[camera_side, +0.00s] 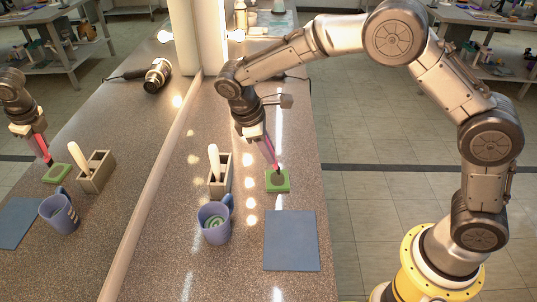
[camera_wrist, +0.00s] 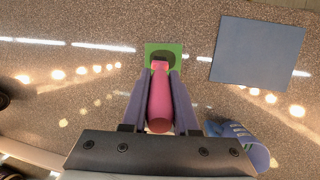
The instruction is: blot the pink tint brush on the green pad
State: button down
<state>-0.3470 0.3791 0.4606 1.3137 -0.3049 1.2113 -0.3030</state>
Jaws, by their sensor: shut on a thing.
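The pink tint brush (camera_side: 267,152) is in my gripper (camera_side: 260,140), held tilted with its dark tip pointing down at the green pad (camera_side: 287,186).
A holder box (camera_side: 221,188) with a white-handled item (camera_side: 214,160) stands left of the pad. A purple mug (camera_side: 214,228) stands in front of it. A blue-grey mat (camera_side: 291,241) lies nearer the camera. A mirror on the left repeats the scene, with a hair dryer's reflection (camera_side: 157,75).

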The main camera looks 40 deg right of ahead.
jog(key=shift+r, duration=2.35)
